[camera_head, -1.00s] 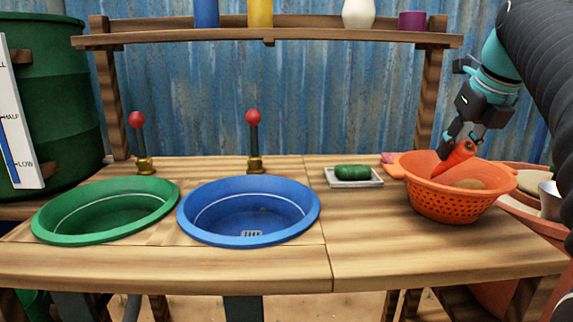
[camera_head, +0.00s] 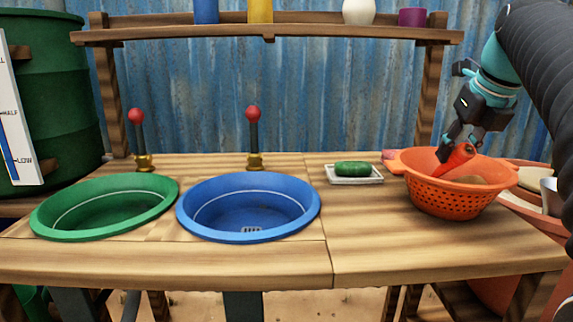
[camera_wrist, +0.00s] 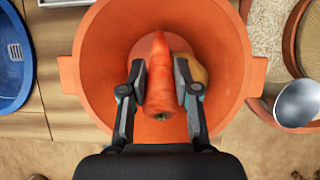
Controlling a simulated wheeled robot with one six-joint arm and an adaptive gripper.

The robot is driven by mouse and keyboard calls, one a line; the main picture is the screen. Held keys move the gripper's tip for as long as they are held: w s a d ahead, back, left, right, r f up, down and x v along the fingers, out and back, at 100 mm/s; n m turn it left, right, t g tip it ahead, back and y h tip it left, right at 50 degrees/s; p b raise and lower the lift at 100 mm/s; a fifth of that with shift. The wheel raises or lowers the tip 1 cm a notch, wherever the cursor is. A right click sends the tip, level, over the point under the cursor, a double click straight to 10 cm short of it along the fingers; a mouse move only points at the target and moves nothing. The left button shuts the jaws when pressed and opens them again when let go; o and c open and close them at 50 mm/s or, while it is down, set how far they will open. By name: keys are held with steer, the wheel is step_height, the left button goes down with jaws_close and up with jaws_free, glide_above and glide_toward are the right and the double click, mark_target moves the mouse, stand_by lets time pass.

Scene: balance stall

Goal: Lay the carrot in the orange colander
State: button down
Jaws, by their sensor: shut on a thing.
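The orange colander (camera_head: 452,197) stands on the right end of the wooden counter, and its bowl fills most of the wrist view (camera_wrist: 95,60). My gripper (camera_head: 458,150) is over the colander with its fingertips down at rim level. It is shut on the carrot (camera_wrist: 160,82), one finger on each side, as the wrist view shows. In the head view the carrot (camera_head: 459,157) is tilted, its lower part inside the bowl. Whether its tip touches the bottom I cannot tell. A brown, potato-like thing (camera_wrist: 190,68) lies in the colander beside the carrot, partly hidden.
A white dish (camera_head: 357,180) with a green block (camera_head: 352,169) sits left of the colander. A blue basin (camera_head: 190,222) and a green basin (camera_head: 45,222) are set in the counter further left. A metal cup (camera_wrist: 297,103) is right of the colander.

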steer(key=shift+f+b, duration=0.5)
steer(key=shift+f, duration=0.35)
stand_by(0.5)
steer(key=c, duration=0.8)
jaws_free()
steer(key=shift+o, duration=0.2)
